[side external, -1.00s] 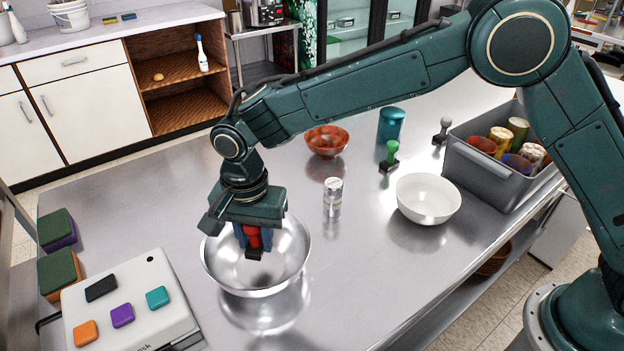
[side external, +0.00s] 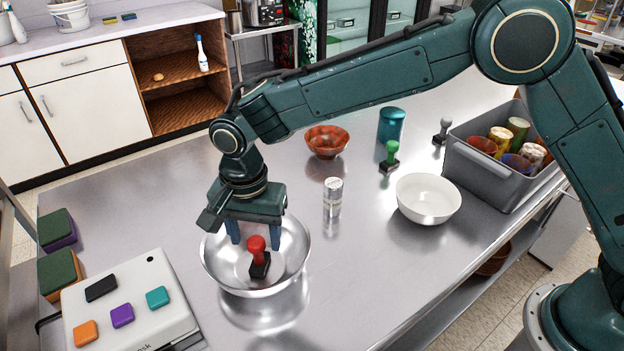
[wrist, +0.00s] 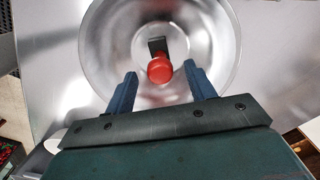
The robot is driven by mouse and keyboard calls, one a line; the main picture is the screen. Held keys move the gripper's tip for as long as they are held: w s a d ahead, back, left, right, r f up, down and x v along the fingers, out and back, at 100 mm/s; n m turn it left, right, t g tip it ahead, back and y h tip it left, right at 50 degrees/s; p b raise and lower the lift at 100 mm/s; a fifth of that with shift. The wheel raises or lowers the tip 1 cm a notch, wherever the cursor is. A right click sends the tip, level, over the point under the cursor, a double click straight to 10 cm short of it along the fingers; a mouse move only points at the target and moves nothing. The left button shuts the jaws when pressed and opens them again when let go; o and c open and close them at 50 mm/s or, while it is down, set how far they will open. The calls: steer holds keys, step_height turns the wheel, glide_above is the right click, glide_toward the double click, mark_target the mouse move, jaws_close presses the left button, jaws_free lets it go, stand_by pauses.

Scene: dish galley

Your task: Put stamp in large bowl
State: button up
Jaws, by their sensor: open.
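The large bowl (side external: 222,268) is shiny metal and stands on the steel table in the side view; its rim also shows in the wrist view (wrist: 100,50). A stamp with a red handle and black base (side external: 257,256) is inside the bowl, apart from the fingers. In the wrist view the red knob (wrist: 160,69) appears in front of the fingertips, near the bowl's centre. My gripper (side external: 253,240) is open above the bowl's back part, with its two blue fingers spread and nothing between them. A green stamp (side external: 391,155) and a grey stamp (side external: 442,131) stand farther back on the table.
A silver can (side external: 333,197), a white bowl (side external: 428,199), an orange patterned bowl (side external: 326,142) and a teal canister (side external: 391,124) stand to the right. A grey bin (side external: 487,180) holds several cups. A white device (side external: 135,300) and sponges (side external: 58,272) are at left.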

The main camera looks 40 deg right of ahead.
mark_target(258, 239)
steer(key=shift+r, duration=3.1)
steer(key=shift+r, duration=0.1)
steer(key=shift+d+r, duration=0.15)
steer(key=shift+d, duration=0.1)
steer(key=s+d+r+n+t, duration=0.15)
steer(key=s+d+r, duration=0.25)
steer(key=d+r, duration=0.45)
steer(key=s+d+r+n+t, duration=0.1)
steer(key=s+d+r+n, duration=0.3)
steer(key=d, duration=0.7)
steer(key=s+d+f+n+t, duration=0.1)
steer(key=s+d+n+t, duration=0.2)
steer(key=s+d, duration=1)
steer(key=s, duration=0.4)
steer(key=shift+f, duration=0.2)
